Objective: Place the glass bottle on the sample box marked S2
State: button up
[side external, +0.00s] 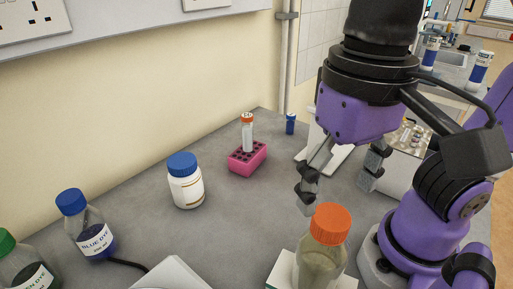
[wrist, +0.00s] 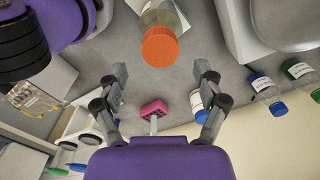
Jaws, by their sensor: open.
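A clear glass bottle (side external: 322,262) with an orange cap stands upright at the bottom of the side external view. White, flat-looking surfaces (side external: 283,271) show around its base; I cannot read an S2 mark there or tell whether the bottle rests on them. In the wrist view the bottle (wrist: 175,16) is at the top centre, cap toward the camera. My gripper (side external: 338,190) is open and empty, its fingers pointing down and apart. In the wrist view my gripper (wrist: 160,70) has its fingertips either side of and below the cap, not touching it.
A pink rack (side external: 248,158) holds an orange-capped vial (side external: 247,134). A white jar (side external: 186,187) with a blue lid, a blue dye bottle (side external: 91,236) and a green-capped bottle (side external: 24,264) stand left. A white object (side external: 172,275) lies at the bottom. The middle of the grey bench is clear.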

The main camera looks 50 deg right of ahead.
notch_tip(320, 180, up, 6)
jog(key=w+d+f+n+t, duration=0.5)
jog(key=w+d+f, duration=0.4)
jog(key=d, duration=0.5)
notch_tip(320, 180, down, 2)
jog(key=shift+w+f+t, duration=0.1)
jog(key=shift+w+t, duration=0.2)
jog(key=shift+w, duration=0.05)
